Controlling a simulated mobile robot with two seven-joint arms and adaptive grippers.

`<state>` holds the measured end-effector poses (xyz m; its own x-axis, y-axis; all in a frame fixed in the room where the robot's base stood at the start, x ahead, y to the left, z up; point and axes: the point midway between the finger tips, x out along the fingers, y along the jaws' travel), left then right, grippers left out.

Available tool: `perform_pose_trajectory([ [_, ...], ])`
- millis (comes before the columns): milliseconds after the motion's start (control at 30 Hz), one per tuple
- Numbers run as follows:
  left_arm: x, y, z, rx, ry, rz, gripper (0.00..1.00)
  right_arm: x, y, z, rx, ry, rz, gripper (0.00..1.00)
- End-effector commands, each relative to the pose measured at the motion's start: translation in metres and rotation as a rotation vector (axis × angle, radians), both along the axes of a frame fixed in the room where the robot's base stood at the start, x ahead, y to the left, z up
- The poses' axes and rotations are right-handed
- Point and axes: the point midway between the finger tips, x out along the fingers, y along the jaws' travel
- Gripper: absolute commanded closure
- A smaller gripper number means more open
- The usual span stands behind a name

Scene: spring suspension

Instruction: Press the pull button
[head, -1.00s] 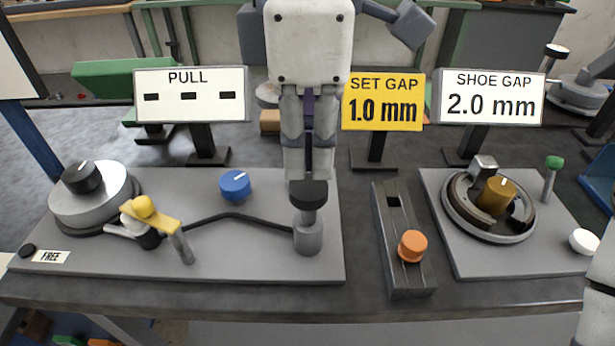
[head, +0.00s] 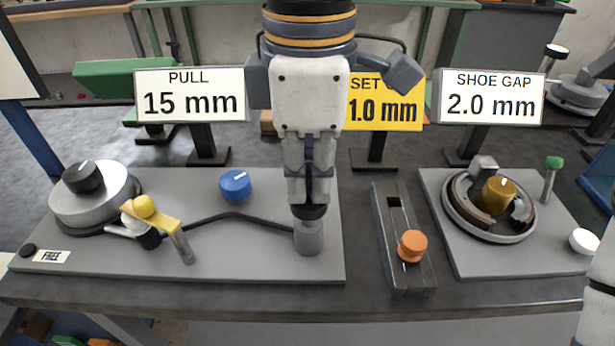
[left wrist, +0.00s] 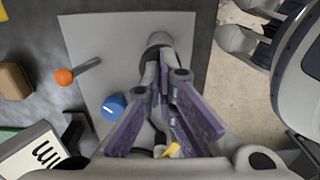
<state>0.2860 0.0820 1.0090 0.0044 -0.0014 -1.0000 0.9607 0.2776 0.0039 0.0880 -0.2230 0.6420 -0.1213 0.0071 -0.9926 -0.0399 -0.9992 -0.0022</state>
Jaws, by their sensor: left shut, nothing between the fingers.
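The pull button is a black cap (head: 310,213) on a short grey cylinder (head: 308,240), at the right part of the left grey base plate (head: 240,262). My left gripper (head: 309,203) points down with its fingers shut and empty. Its tips meet the top of the cap, which sits low, close to the cylinder. In the left wrist view the purple-sided fingers (left wrist: 164,75) reach toward the grey cylinder (left wrist: 158,41); the cap is hidden there. The PULL sign (head: 190,95) reads 15 mm. My right gripper is not seen.
A blue knob (head: 236,185) and a yellow-topped lever (head: 150,215) stand left of the gripper. An orange knob (head: 412,246) on a slotted block and a brake drum unit (head: 490,210) are to the right. Signs (head: 490,97) line the back.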

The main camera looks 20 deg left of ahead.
Motion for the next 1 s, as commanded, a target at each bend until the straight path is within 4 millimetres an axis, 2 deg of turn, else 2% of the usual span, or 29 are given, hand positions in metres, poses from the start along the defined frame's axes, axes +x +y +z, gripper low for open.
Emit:
perform_pose_trajectory([
  [267,0.0,0.0,0.002,0.003,0.005,0.0,1.0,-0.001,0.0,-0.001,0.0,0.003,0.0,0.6],
  [1000,0.0,0.0,0.099,0.002,0.002,0.001,1.0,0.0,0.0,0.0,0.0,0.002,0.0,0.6],
])
